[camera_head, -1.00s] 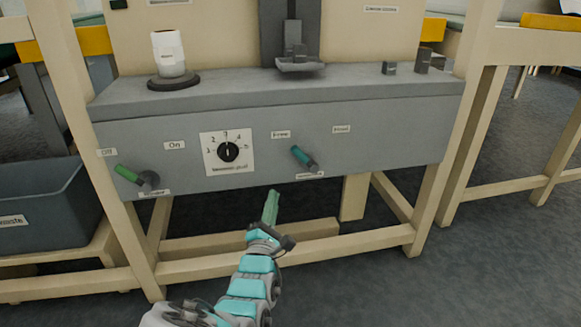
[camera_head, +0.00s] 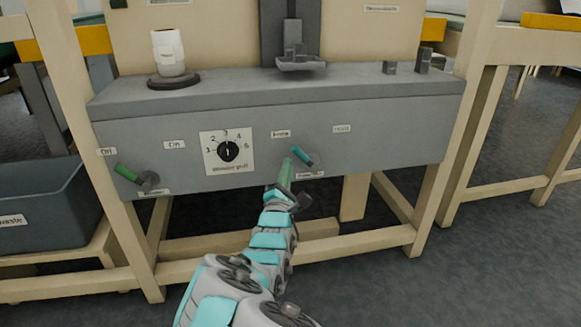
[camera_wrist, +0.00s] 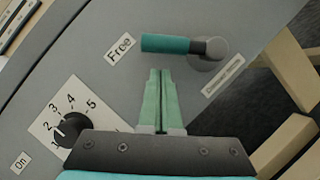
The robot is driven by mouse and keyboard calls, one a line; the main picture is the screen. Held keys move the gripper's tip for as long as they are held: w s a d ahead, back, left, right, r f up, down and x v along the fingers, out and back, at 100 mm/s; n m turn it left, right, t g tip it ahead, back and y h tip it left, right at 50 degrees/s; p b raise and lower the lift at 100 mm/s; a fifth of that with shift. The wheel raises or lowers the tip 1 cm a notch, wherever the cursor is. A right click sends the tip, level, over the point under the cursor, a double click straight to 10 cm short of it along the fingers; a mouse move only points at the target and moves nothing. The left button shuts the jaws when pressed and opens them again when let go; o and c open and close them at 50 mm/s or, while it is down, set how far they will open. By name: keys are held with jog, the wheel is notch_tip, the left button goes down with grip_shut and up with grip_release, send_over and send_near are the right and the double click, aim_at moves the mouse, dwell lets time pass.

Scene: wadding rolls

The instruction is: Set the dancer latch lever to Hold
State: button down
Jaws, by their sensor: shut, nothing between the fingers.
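The dancer latch lever is a teal handle (camera_head: 301,155) on a grey round pivot on the front of the grey panel. It tilts up and left, toward the "Free" label (camera_head: 280,134); the "Hold" label (camera_head: 342,129) is to its right. The lever also shows in the wrist view (camera_wrist: 168,44), pointing at the "Free" label (camera_wrist: 121,47). My gripper (camera_head: 288,163) has green fingers that are shut and empty. The fingertips are just below and left of the lever handle. In the wrist view the fingertips (camera_wrist: 159,72) sit below the handle, with a small gap in the picture.
A numbered dial (camera_head: 228,151) and a green lever (camera_head: 129,174) between "Off" and "On" labels are left on the panel. A white canister (camera_head: 168,53) stands on the ledge above. A grey bin (camera_head: 45,200) is at the far left. The panel right of the lever is clear.

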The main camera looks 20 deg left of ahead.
aim_at(298, 152)
jog(key=shift+w+d+r, duration=0.1)
jog(key=shift+d+r, duration=0.25)
jog(key=shift+d, duration=0.1)
jog(key=shift+d+r+m, duration=0.1)
jog(key=shift+r+m, duration=0.15)
jog(key=shift+m, duration=0.15)
jog(key=shift+w+d+r+m+g+h+p, duration=0.15)
jog(key=shift+r+m+g+h+p, duration=0.2)
jog(key=shift+m+p, duration=0.35)
jog(key=m+p, duration=0.1)
jog(key=r+m+h+p, duration=0.1)
jog(key=d+r+m+g+p, duration=0.1)
jog(key=shift+w+r, duration=0.1)
jog(key=shift+w, duration=0.25)
jog(key=shift+w+d+r+m+g+p, duration=0.2)
jog(key=shift+w+d+m+g, duration=0.55)
jog(key=shift+m, duration=0.9)
jog(key=shift+w+d+r+m+g+p, duration=0.15)
jog(key=shift+w+d+m+g, duration=0.25)
jog(key=shift+d+m+g, duration=1)
jog(key=shift+w+d+r+m+g+p, duration=0.25)
jog(key=shift+w+d+m, duration=0.45)
jog(key=shift+m, duration=1.25)
